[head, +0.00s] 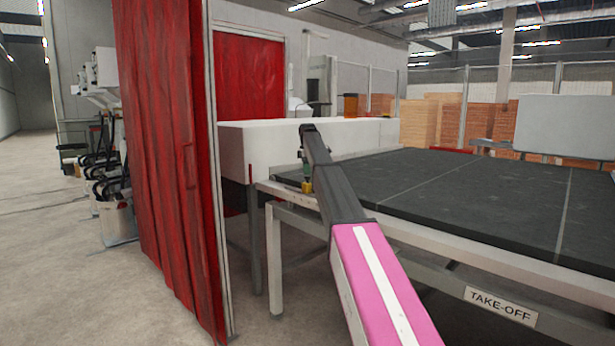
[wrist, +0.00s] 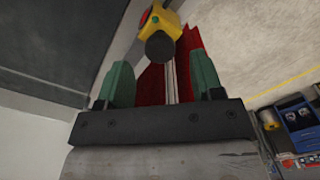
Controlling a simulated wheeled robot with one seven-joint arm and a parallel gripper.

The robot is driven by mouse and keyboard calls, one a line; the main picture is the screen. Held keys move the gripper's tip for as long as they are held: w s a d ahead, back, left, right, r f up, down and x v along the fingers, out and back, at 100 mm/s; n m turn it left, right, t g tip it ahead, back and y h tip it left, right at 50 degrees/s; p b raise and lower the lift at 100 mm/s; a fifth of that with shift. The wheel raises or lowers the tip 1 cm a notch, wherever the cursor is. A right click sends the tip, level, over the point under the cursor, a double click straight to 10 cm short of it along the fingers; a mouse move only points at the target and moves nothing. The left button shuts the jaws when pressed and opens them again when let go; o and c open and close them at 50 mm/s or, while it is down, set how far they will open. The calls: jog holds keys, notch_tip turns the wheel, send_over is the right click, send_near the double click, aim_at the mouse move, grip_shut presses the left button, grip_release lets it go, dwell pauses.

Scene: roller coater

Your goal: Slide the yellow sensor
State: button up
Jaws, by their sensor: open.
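The yellow sensor (head: 307,187) is a small block at the near left corner of the dark conveyor table in the head view, partly hidden by my arm. In the wrist view the yellow sensor (wrist: 166,22) shows at the top, with a dark round part facing me and a red part at its upper left. My gripper (wrist: 160,68) is open, its two green fingers apart and empty. The sensor appears just beyond the fingertips, roughly centred between them; I cannot tell the exact gap. In the head view my gripper (head: 306,171) is mostly hidden behind my arm.
A dark-topped conveyor table (head: 450,190) with a TAKE-OFF sign (head: 501,305) fills the right. A white machine housing (head: 270,140) stands behind it. A red curtain (head: 165,150) hangs left of my arm. Open floor (head: 60,250) lies at the far left.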

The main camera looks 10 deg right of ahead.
jog(key=shift+f, duration=1.6)
grip_shut()
jog(key=s+d, duration=0.4)
jog(key=s, duration=0.1)
jog(key=s+d, duration=0.2)
jog(key=s, duration=0.1)
jog(key=shift+s, duration=0.15)
grip_release()
